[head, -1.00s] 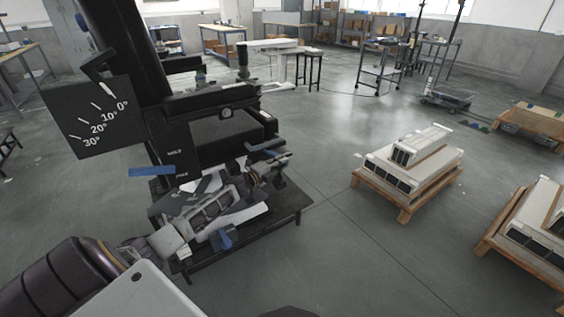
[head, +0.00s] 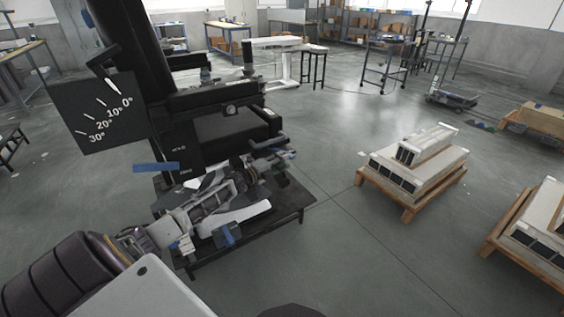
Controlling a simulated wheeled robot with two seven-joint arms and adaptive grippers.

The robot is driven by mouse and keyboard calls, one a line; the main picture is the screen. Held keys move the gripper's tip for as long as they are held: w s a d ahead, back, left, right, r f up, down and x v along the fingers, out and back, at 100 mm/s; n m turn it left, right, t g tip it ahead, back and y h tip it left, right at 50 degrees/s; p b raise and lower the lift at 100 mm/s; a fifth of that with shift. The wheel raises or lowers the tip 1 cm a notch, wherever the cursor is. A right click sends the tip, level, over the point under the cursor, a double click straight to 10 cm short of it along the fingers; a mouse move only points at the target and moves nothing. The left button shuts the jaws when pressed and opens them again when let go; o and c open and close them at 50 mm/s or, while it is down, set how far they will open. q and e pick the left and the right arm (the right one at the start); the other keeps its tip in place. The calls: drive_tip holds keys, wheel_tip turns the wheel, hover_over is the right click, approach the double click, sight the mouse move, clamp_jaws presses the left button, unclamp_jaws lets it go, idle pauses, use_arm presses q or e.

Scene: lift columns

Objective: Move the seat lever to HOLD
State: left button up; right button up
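A black padded seat unit stands at the left, with a black seat cushion (head: 232,128). A blue lever (head: 155,168) sticks out to the left, about level with the lower of two small white labels (head: 182,150), which are too small to read surely. My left gripper (head: 272,168) is below the seat front, close under that bar; contact cannot be made out. Its fingers blend with the dark parts behind, so their opening is unclear. My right gripper is out of view.
A black angle dial (head: 97,112) marked 0° to 30° is on the backrest side. Pallets with white blocks (head: 415,165) stand to the right.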

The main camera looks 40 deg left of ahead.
use_arm(q)
drive_tip(key=shift+s, duration=0.15)
drive_tip(key=shift+v, duration=5.85)
